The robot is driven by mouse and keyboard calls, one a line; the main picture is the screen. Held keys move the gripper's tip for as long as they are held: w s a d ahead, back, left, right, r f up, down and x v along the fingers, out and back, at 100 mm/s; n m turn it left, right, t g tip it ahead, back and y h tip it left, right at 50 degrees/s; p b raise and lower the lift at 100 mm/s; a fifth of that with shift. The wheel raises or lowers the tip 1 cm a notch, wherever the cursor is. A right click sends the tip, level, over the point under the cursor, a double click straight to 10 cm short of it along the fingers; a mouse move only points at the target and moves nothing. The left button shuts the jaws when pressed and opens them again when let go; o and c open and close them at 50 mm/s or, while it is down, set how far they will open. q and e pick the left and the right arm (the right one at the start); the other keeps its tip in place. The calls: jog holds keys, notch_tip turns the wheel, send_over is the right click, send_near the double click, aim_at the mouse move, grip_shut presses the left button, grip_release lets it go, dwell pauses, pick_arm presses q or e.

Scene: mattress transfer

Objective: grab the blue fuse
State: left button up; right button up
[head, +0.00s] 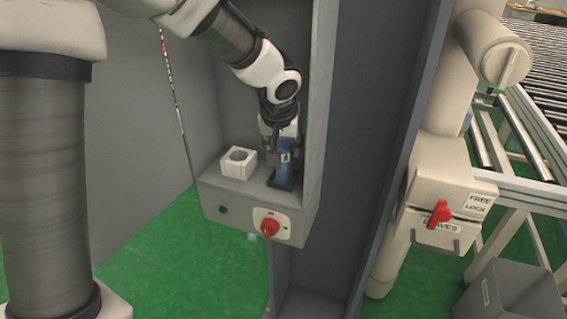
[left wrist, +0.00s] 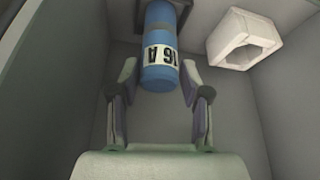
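The blue fuse (head: 285,163) stands upright in a dark holder (head: 281,183) on the ledge of the grey cabinet. My left gripper (head: 273,152) is right at the fuse in the head view. In the left wrist view the left gripper (left wrist: 160,82) is open, with one finger on each side of the fuse's near end. Gaps show between the fingers and the fuse. My right gripper is in neither view.
Cabinet walls (head: 318,100) rise close around the gripper. A red rotary switch (head: 269,227) is on the front below.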

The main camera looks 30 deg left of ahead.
pick_arm(q)
grip_shut()
